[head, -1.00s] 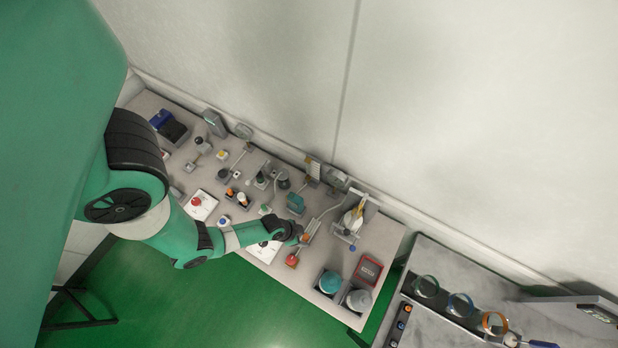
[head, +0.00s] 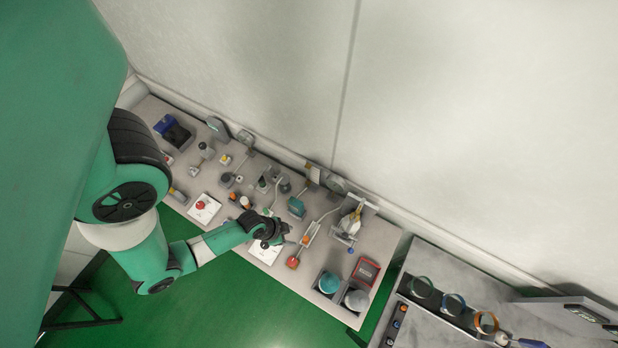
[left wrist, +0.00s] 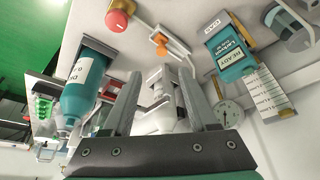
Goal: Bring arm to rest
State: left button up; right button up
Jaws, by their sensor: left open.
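My left arm comes in from the left in the head view, and its gripper (head: 284,230) is over the grey bench (head: 378,236), above a white plate (head: 264,251). In the left wrist view the two fingers of the gripper (left wrist: 160,100) stand apart with a gap between them. A white bottle (left wrist: 160,118) shows behind that gap, and I cannot tell how far off it is. No object is visibly held. My right gripper is in neither view.
A red knob (head: 293,262) and a teal tester (head: 296,207) stand near the gripper. A teal bottle (head: 329,282) is at the bench's right end. A second table (head: 440,325) with coloured rings stands at the right. Green floor (head: 220,310) is open in front.

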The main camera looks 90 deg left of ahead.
pick_arm(q)
jog(key=shift+w, duration=0.1)
dwell(0.4)
jog(key=w+a+r+m+t+y+p, duration=0.15)
jog(key=w+a+r, duration=0.25)
jog(key=w+r, duration=0.45)
jog(key=w+a+r+n+t, duration=0.1)
jog(key=w+a+r+t, duration=0.2)
jog(key=w+r, duration=0.55)
jog(key=w+d+r+m+t, duration=0.1)
jog(key=w+r+t, duration=0.2)
jog(key=w+r, duration=0.75)
jog(key=w+r+t, duration=0.4)
jog(key=w+r, duration=0.3)
jog(key=r, duration=0.7)
jog(key=d+r+m+t+h+p, duration=0.1)
jog(key=d+r+t, duration=0.25)
jog(key=r, duration=1.05)
jog(key=d+r+t+p, duration=0.1)
jog(key=d+r+t, duration=0.25)
jog(key=r, duration=1.05)
jog(key=s+d+r+t+h, duration=0.1)
jog(key=s+d+r+t, duration=0.1)
jog(key=s+r, duration=0.3)
jog(key=s+d+r+t+h, duration=0.2)
jog(key=s+d+r, duration=0.3)
jog(key=r, duration=0.9)
jog(key=shift+t+p, duration=0.35)
jog(key=shift+p, duration=0.1)
